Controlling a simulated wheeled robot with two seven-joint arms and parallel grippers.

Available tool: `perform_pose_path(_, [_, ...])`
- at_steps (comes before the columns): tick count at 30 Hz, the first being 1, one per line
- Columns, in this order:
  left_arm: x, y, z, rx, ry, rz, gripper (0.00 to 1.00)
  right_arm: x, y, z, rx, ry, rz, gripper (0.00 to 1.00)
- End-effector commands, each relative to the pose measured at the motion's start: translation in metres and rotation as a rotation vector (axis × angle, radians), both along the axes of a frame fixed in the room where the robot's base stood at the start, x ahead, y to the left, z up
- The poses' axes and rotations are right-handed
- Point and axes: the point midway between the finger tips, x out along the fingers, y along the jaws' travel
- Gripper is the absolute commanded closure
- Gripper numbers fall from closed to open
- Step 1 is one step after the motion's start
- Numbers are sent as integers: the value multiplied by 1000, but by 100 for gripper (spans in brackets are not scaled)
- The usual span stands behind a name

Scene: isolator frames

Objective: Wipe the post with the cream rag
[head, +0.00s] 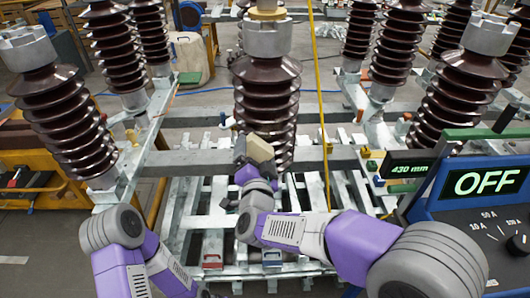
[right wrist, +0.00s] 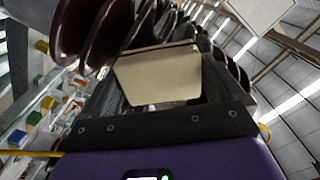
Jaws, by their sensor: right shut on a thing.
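The post nearest my right gripper is a dark brown ribbed column (head: 267,95) with a grey metal cap, upright in the middle of the head view. My right gripper (head: 252,150) is shut on the cream rag (head: 261,150), a folded pad at the post's lower front left. In the right wrist view the rag (right wrist: 158,76) sits between the dark jaws, with the post's ribs (right wrist: 95,35) close beyond it on the left. I cannot tell whether rag and ribs touch. My left arm shows at the lower left, but its gripper is out of view.
Similar ribbed posts stand at left (head: 60,115) and right (head: 458,95), with more behind. A yellow upright rod (head: 322,110) stands just right of the middle post. A blue panel reading OFF (head: 485,183) is at the right. Pale slatted framework (head: 200,225) lies below.

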Motion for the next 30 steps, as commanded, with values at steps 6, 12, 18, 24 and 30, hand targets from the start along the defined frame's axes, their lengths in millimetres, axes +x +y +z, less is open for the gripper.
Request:
perform_pose_path(6, [0,0,4,0,0,0,57,0,5,4,0,-1,-1,30])
perform_pose_path(12, [0,0,16,0,0,0,57,2,5,20,2,-1,-1,30])
perform_pose_path(18, [0,0,18,0,0,0,57,3,2,24,2,-2,-2,30])
perform_pose_path(24, [0,0,12,0,0,0,57,2,-16,22,2,-1,-6,30])
perform_pose_path(30, [0,0,7,0,0,0,57,1,-31,23,1,-1,-4,30])
